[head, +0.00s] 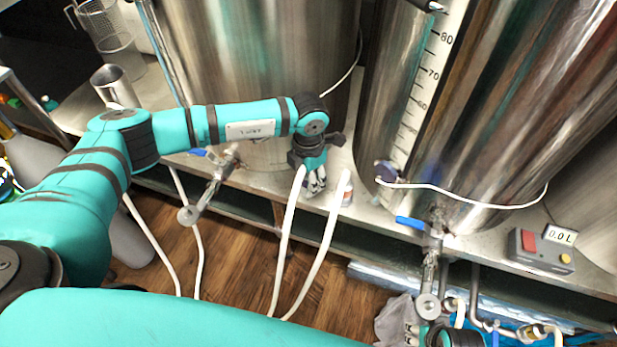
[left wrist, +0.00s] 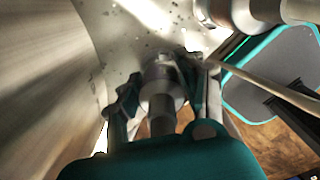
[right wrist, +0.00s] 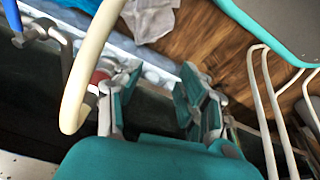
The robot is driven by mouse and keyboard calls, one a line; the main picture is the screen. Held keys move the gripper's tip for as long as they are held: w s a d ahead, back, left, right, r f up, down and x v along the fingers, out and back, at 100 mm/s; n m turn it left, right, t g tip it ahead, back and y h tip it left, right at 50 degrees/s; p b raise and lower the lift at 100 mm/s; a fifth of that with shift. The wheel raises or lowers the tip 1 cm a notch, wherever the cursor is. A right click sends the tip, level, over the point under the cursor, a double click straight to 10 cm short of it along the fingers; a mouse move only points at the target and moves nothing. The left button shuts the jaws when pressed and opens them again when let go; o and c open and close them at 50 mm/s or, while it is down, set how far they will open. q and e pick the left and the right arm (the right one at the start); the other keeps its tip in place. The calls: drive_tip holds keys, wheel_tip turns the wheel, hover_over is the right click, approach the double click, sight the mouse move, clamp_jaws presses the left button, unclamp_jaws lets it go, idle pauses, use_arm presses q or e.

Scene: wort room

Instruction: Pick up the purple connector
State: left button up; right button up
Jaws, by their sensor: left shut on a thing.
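A small dark purple piece (head: 387,171) sits at the foot of the right tank's scale, with a white cord at it; I cannot tell for sure whether it is the connector. My left gripper (head: 316,184) is to the left of it, low over the steel bench. In the left wrist view its fingers (left wrist: 160,95) are shut on a grey cylindrical piece (left wrist: 162,85); no purple shows on it. My right gripper (right wrist: 155,85) is open and empty near the bench's lower front. In the head view it is at the bottom edge, partly cut off.
Two large steel tanks (head: 250,80) (head: 490,110) stand on the bench. Valves with blue handles (head: 409,222) project at the front. White hoses (head: 285,240) hang over the wooden floor (head: 240,265). A display box (head: 540,248) is at the right. A pale hose (right wrist: 85,70) crosses beside my right gripper.

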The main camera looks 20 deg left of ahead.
use_arm(q)
drive_tip(key=shift+r, duration=0.6)
drive_tip(key=shift+s+d+r+p, duration=0.1)
drive_tip(key=shift+s+r+p, duration=0.1)
drive_tip(key=shift+r, duration=0.45)
drive_tip(key=shift+s+d+r+p, duration=0.1)
drive_tip(key=shift+s+r, duration=0.1)
drive_tip(key=shift+r, duration=0.4)
drive_tip(key=shift+s+d+r+p, duration=0.15)
drive_tip(key=shift+s+d, duration=0.95)
drive_tip(key=shift+s, duration=1.15)
drive_tip(key=shift+s+d+r+p, duration=0.1)
drive_tip(key=shift+s+d+r, duration=0.2)
drive_tip(key=shift+s+d, duration=1.4)
drive_tip(key=shift+s+d+r+p, duration=0.15)
drive_tip(key=shift+s+d, duration=0.35)
drive_tip(key=shift+s, duration=2.35)
use_arm(e)
drive_tip(key=shift+s+f, duration=0.25)
drive_tip(key=shift+f, duration=0.9)
drive_tip(key=shift+s+f, duration=0.2)
drive_tip(key=shift+f, duration=0.95)
use_arm(q)
drive_tip(key=shift+r, duration=0.15)
